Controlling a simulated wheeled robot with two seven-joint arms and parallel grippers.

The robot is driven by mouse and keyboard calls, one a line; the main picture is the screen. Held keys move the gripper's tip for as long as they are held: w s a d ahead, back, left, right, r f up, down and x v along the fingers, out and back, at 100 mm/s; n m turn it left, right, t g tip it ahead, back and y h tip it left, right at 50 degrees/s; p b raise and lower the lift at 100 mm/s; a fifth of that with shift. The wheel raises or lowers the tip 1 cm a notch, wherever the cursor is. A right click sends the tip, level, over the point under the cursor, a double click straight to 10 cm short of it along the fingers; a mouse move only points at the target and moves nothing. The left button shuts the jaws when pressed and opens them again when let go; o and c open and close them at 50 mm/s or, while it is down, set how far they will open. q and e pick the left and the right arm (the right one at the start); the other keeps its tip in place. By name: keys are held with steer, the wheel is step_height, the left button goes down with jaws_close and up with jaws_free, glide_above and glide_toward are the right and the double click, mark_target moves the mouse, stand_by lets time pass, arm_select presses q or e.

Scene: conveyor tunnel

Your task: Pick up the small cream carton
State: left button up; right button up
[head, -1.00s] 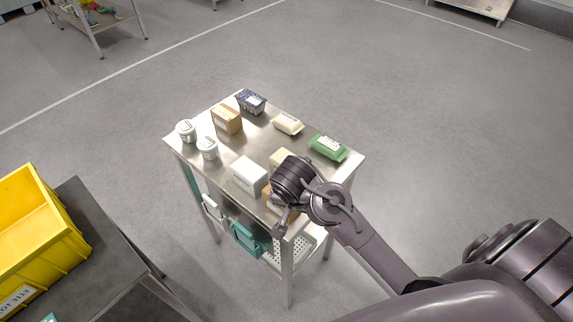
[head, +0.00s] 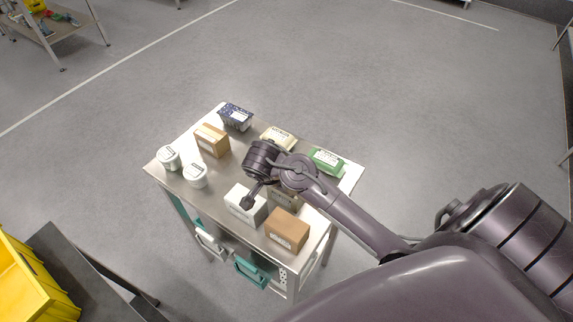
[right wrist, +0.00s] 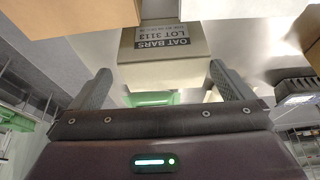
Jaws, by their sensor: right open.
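The small cream carton (head: 286,199) stands on the metal table, partly hidden behind my right forearm in the head view. In the right wrist view a cream carton (right wrist: 160,62) labelled "OAT BARS LOT 3113" shows upside down, ahead of and between the fingers. My right gripper (right wrist: 163,82) is open, with nothing held. In the head view the right gripper (head: 250,200) hangs in front of a white carton, its fingers mostly hidden. My left gripper is not in view.
The white carton (head: 240,206) and a brown box (head: 287,231) stand close by. A yellow crate (head: 30,285) is at lower left.

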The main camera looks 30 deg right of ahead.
steer(key=x, duration=0.2)
steer(key=p+x, duration=0.1)
steer(key=x, duration=0.1)
steer(key=shift+w+d+r, duration=0.1)
steer(key=shift+w, duration=0.15)
steer(key=shift+w+d+f, duration=0.1)
steer(key=shift+f, duration=0.2)
steer(key=shift+c, duration=0.3)
steer(key=c, duration=0.7)
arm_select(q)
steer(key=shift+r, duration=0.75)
arm_select(e)
steer(key=shift+c, duration=0.4)
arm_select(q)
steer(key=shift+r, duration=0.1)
arm_select(e)
steer(key=shift+r, duration=0.15)
